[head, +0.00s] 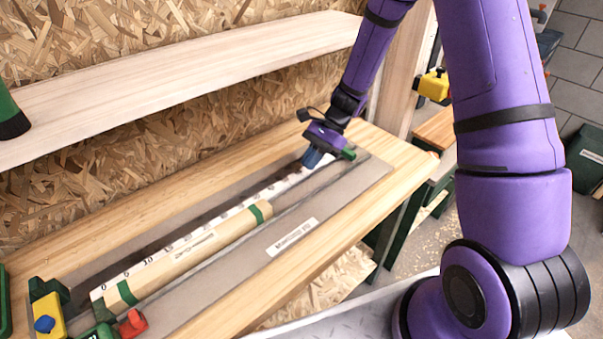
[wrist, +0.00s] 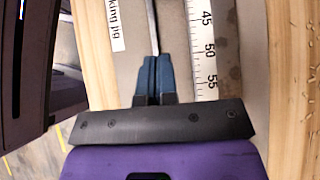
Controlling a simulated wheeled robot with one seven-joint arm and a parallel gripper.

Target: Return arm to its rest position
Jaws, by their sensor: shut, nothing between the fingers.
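My purple arm reaches from the right of the head view over the wooden bench. My gripper (head: 311,163) is low over the far right end of the grey marking jig (head: 345,193). In the wrist view my gripper (wrist: 156,62) shows its two blue fingers pressed together with nothing between them. The fingers lie beside the white ruler strip (wrist: 202,45), near its 50 mark. I cannot tell whether the fingertips touch the jig.
A wooden bar with green bands (head: 190,253) lies along the jig. A yellow clamp part (head: 48,315) and a red knob (head: 133,322) stand at the jig's near left end. A wooden shelf (head: 180,80) runs above the bench. A yellow object (head: 433,86) is on the post.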

